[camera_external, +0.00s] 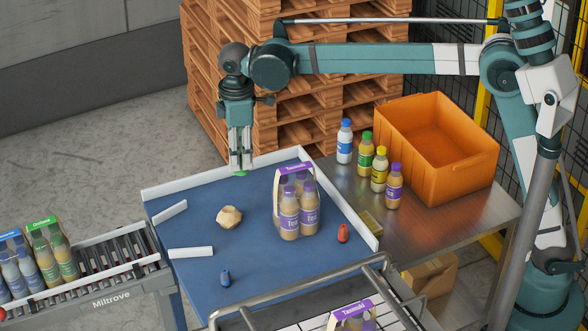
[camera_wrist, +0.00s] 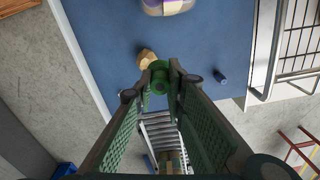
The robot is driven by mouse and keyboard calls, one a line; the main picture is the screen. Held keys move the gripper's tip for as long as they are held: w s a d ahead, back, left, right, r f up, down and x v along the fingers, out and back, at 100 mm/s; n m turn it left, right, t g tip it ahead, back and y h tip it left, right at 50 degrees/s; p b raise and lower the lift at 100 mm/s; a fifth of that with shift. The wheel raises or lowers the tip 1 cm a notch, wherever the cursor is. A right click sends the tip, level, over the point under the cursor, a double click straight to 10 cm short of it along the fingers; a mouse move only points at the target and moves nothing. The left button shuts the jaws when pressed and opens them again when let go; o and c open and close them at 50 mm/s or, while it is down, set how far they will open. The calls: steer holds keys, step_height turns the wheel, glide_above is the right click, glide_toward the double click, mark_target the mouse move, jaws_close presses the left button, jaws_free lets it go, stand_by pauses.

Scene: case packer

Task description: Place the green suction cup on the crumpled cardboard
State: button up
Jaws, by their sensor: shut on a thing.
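My gripper (camera_external: 240,160) is above the far left part of the blue table and points down. It is shut on the green suction cup (camera_wrist: 159,76), which shows between the fingertips in the wrist view. In the external view only a small green edge of the cup (camera_external: 240,173) shows below the fingers. The crumpled cardboard (camera_external: 229,217) is a tan lump on the blue table, below and nearer the camera than my gripper. In the wrist view the cardboard (camera_wrist: 146,57) lies just beyond the cup, partly hidden by it. The cup appears held above the table, apart from the cardboard.
A purple-labelled bottle pack (camera_external: 298,208) stands right of the cardboard. A red cup (camera_external: 343,233) and a blue cup (camera_external: 225,277) lie on the blue table (camera_external: 255,255). White rails edge it. Bottles and an orange crate (camera_external: 436,150) stand on the metal table at right.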

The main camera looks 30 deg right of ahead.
steer(key=w+a, duration=0.3)
steer(key=w, duration=0.2)
glide_above(228, 209)
step_height(228, 209, down, 5)
steer(key=shift+f, duration=0.45)
steer(key=shift+f, duration=3.1)
steer(key=shift+f, duration=0.15)
steer(key=shift+f+p, duration=0.4)
steer(key=shift+f, duration=1.35)
steer(key=shift+f, duration=0.15)
